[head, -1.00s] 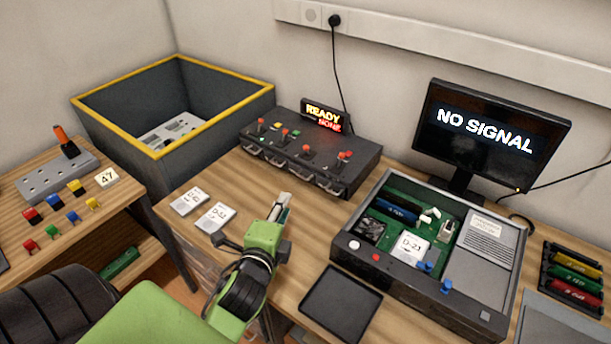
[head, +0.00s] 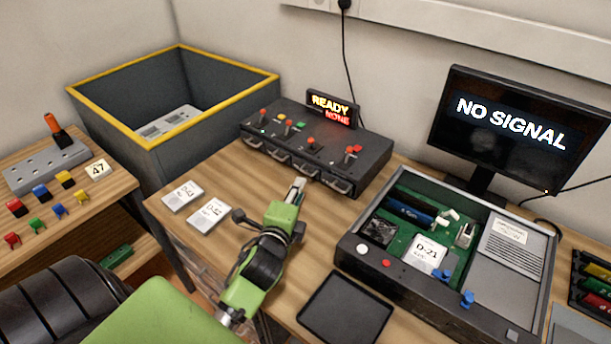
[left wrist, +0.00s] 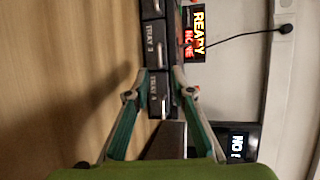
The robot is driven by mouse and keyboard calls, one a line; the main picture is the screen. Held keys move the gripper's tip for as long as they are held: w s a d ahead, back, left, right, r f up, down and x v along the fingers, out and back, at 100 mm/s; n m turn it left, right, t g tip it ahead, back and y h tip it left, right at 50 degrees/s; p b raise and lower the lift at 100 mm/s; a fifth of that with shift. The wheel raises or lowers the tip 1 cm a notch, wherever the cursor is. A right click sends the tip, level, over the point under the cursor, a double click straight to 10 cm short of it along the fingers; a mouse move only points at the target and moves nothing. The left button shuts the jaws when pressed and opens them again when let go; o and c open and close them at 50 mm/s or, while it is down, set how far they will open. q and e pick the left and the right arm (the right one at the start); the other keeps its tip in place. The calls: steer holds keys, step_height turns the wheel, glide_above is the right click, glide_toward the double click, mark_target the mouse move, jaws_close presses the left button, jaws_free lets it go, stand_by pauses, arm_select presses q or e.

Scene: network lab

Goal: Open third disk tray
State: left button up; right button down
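The black disk unit (head: 345,145) sits at the back of the wooden desk with a row of front trays and handles. The third tray (head: 306,171) looks shut in the head view. In the left wrist view the labels TRAY 3 (left wrist: 153,42) and TRAY 4 (left wrist: 156,95) are readable, turned sideways. My left gripper (head: 298,184) is just in front of the unit, near the third tray's handle, apart from it as far as I can tell. In the wrist view its fingers (left wrist: 160,93) are spread and empty, with TRAY 4 between them. My right gripper is not in view.
The display (head: 332,108) on the unit reads READY and NONE. Two labelled disks (head: 209,214) lie on the desk left of my arm. A black mat or tray (head: 346,307) and an open computer case (head: 440,245) are to the right. A grey bin (head: 115,115) stands behind left.

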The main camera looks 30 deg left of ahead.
arm_select(q)
steer(key=x, duration=0.8)
steer(key=shift+w+f, duration=0.1)
steer(key=shift+f, duration=0.05)
steer(key=shift+c, duration=0.3)
jaws_close()
